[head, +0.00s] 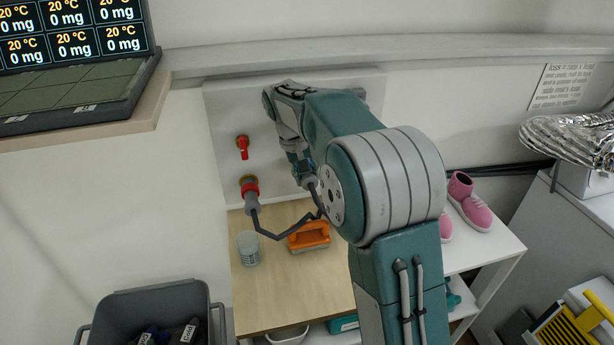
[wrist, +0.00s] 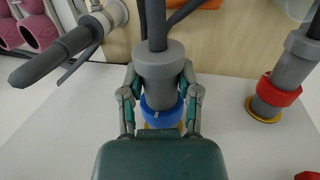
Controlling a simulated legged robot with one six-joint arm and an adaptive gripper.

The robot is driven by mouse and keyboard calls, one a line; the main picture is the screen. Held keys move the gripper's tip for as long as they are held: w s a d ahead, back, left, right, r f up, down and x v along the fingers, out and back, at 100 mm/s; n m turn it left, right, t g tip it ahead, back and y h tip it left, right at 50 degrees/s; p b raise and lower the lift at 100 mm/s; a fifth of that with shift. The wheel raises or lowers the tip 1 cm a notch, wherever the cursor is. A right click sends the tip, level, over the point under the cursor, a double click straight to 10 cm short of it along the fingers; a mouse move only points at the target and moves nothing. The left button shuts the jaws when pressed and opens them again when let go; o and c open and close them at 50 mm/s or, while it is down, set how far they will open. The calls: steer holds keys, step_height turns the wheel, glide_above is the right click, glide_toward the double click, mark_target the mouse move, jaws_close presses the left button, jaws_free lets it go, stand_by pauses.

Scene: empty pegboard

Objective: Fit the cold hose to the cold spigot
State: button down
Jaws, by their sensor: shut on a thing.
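My gripper (wrist: 160,78) is shut around a grey hose connector (wrist: 159,62), with one finger on each side. A blue ring (wrist: 161,106) shows at the connector's far end, with a bit of yellow-gold below it at the white panel. The connector looks lined up with the blue ring, but I cannot tell how deeply it is seated. In the head view my gripper (head: 301,160) is at the panel (head: 226,112), partly behind my arm; the blue ring is hidden there. A dark hose (head: 284,235) runs from it to the other connector (head: 252,201).
The other connector sits on a red-ringed spigot (wrist: 279,92) with a gold flange. A red valve handle (head: 243,148) is above it. A wooden table (head: 262,298) below holds a cup (head: 248,248) and an orange-handled tool (head: 309,236). A grey bin (head: 150,300) stands at lower left.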

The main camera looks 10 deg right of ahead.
steer(key=shift+w+r, duration=0.1)
steer(key=shift+c, duration=1.2)
jaws_free()
